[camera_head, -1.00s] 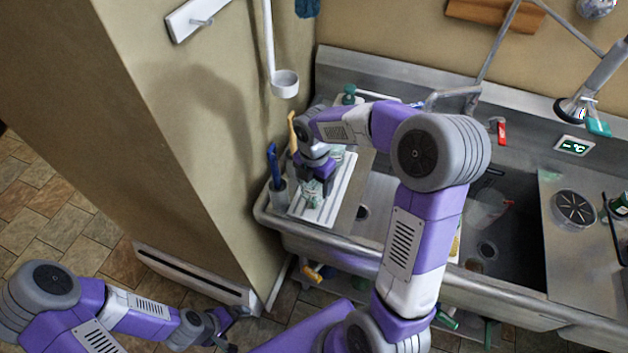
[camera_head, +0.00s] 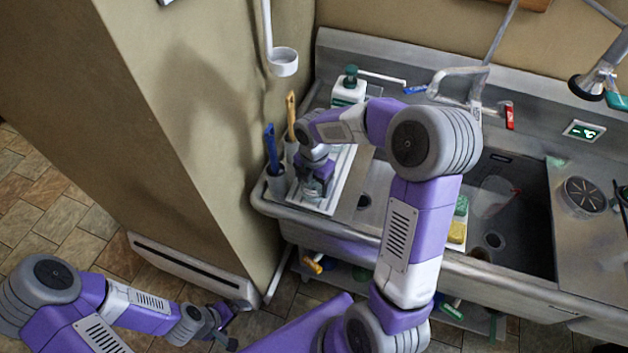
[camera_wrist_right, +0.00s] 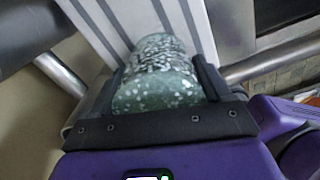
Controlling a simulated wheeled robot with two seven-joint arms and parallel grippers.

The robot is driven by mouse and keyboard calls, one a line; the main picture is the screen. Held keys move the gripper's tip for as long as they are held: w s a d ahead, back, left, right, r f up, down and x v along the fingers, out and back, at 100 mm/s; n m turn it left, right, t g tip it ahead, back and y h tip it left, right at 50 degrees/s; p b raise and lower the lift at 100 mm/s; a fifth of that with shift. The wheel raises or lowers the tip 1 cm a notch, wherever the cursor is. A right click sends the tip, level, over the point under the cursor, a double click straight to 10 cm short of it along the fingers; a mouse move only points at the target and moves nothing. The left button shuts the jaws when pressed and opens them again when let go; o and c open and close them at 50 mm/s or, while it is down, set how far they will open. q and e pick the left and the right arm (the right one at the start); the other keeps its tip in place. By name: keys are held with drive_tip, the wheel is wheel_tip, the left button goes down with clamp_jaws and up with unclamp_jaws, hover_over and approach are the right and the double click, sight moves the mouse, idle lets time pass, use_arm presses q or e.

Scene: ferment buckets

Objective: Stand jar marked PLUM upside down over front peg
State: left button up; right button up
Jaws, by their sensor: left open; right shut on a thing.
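My right gripper (camera_head: 313,190) is over the white ribbed rack (camera_head: 336,185) at the left end of the steel sink. It also shows in the right wrist view (camera_wrist_right: 160,85), shut on a greenish jar with white specks (camera_wrist_right: 155,75). In that view, white slats of the rack lie behind the jar. In the head view the gripper mostly hides the jar. I cannot read a PLUM mark, nor tell which way up the jar is. I cannot make out a front peg. My left gripper (camera_head: 228,328) is open and empty, low over the floor at the lower left.
Holders with a blue-handled tool (camera_head: 271,150) and a wooden-handled tool (camera_head: 291,115) stand left of the rack. A white bottle with a green top (camera_head: 349,88) stands behind. A wall pillar (camera_head: 190,110) rises to the left. The sink basin (camera_head: 515,215) lies right.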

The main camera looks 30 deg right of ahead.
idle(0.4)
drive_tip(key=shift+f, duration=0.5)
drive_tip(key=o, duration=1.1)
drive_tip(key=shift+r, duration=0.1)
drive_tip(key=shift+r+p, duration=0.9)
drive_tip(key=shift+r, duration=0.05)
drive_tip(key=shift+r, duration=0.15)
drive_tip(key=shift+r+p, duration=0.85)
drive_tip(key=shift+p, duration=0.1)
drive_tip(key=shift+r, duration=0.15)
